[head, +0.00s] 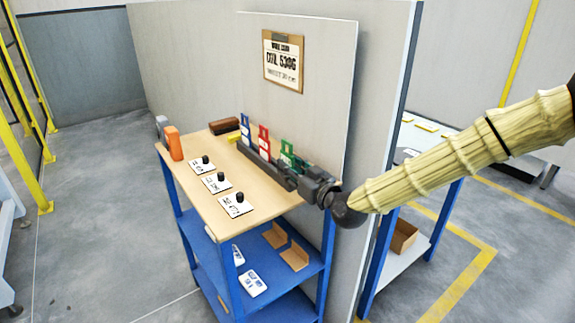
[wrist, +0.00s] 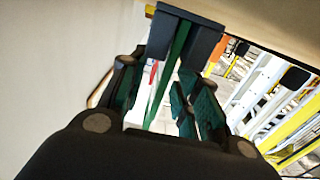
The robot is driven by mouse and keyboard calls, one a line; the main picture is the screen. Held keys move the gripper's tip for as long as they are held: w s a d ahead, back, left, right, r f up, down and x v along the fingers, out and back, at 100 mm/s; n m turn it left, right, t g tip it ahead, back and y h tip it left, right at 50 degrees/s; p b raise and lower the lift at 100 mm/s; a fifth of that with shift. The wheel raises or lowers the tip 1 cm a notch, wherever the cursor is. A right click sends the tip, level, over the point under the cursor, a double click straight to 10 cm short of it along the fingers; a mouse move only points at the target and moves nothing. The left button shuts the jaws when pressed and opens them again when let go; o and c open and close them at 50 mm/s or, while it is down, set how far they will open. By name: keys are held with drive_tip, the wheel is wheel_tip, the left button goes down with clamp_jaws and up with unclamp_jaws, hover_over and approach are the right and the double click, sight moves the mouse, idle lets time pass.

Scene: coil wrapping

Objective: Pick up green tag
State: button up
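The green tag (head: 287,153) stands upright in a dark rack (head: 262,164) along the back of the wooden table, at the right of the row. A red tag (head: 264,141) and a blue tag (head: 246,128) stand to its left. My gripper (head: 293,180) is low beside the rack's right end, close to the green tag. In the wrist view my fingers (wrist: 163,98) are spread apart, with the green tag (wrist: 172,75) edge-on in the gap between them. I cannot tell whether either finger touches it.
A backboard with a clipboard (head: 283,62) rises right behind the rack. White cards with black knobs (head: 220,183) lie toward the front of the table (head: 193,196). An orange object (head: 174,143) stands at the far left, and a brown block (head: 224,126) lies at the back.

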drive_tip(key=shift+x, duration=0.9)
clamp_jaws()
drive_tip(key=shift+r, duration=0.2)
